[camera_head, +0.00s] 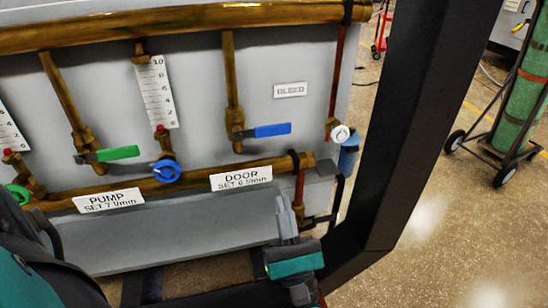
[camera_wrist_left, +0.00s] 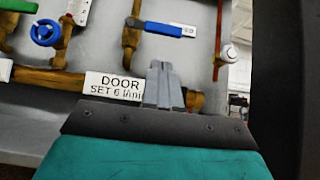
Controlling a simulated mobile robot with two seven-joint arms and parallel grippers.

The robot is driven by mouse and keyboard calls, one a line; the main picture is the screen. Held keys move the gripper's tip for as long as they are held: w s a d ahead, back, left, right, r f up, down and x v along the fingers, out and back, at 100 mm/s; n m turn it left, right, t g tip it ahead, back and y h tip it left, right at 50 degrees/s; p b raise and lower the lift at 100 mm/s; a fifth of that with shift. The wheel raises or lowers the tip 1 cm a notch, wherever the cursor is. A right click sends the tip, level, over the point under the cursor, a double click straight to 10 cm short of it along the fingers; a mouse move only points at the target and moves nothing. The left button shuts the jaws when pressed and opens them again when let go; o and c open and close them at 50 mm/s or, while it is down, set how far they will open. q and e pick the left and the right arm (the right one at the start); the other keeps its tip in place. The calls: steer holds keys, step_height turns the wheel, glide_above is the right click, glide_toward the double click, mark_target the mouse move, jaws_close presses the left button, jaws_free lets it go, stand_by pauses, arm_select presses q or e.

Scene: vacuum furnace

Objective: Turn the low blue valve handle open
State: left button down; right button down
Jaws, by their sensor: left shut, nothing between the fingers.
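A blue lever handle (camera_head: 263,131) sits on the vertical brass pipe above the DOOR label (camera_head: 241,178) and points right, roughly horizontal. The lever also shows in the left wrist view (camera_wrist_left: 168,29), above my fingers. A round blue knob (camera_head: 167,171) sits lower and to the left, on the horizontal pipe; it also shows in the left wrist view (camera_wrist_left: 46,33). My left gripper (camera_head: 285,212) is below and right of the lever, apart from it. Its fingers are together and empty, also in the left wrist view (camera_wrist_left: 163,82). My right gripper is not in view.
A green lever (camera_head: 112,154) is on the PUMP pipe at left. A white round knob (camera_head: 340,134) is on the thin red pipe at right. The horizontal brass pipe (camera_head: 200,180) runs behind the labels. A green cylinder on a cart (camera_head: 520,110) stands far right on open floor.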

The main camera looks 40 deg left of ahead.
mark_target(263, 132)
arm_select(q)
steer(key=p+x, duration=0.2)
steer(key=x, duration=0.8)
stand_by(0.3)
steer(key=shift+w+d+r+n+g+y+b, duration=0.1)
steer(key=shift+r+n+g+y+b, duration=0.1)
steer(key=shift+n+g+y+b, duration=0.55)
